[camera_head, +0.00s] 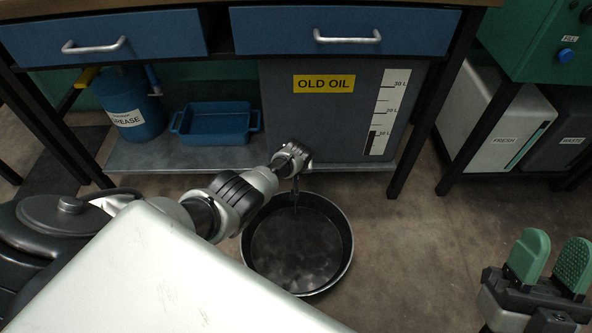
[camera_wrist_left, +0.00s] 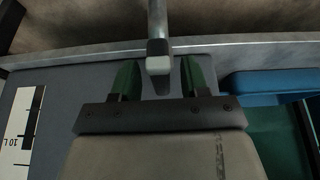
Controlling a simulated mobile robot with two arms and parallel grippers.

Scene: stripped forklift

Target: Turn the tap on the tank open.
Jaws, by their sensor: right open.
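The grey tank (camera_head: 345,120) labelled OLD OIL stands on the low shelf under the workbench. In the left wrist view, its tap (camera_wrist_left: 158,48) is a metal pipe with a pale block at its end. My left gripper (camera_wrist_left: 158,66) is open, with one green finger on each side of the tap's end and a visible gap on both sides. In the head view my left wrist hides most of the tap; a thin pipe shows below it, over the pan (camera_head: 350,245). My right gripper (camera_head: 550,262) is open and empty at the lower right.
The round black pan on the floor holds dark liquid. A blue tray (camera_head: 215,123) and a blue GREASE can (camera_head: 131,105) sit left of the tank. Dark bench legs (camera_head: 425,120) flank the shelf. Floor is free right of the pan.

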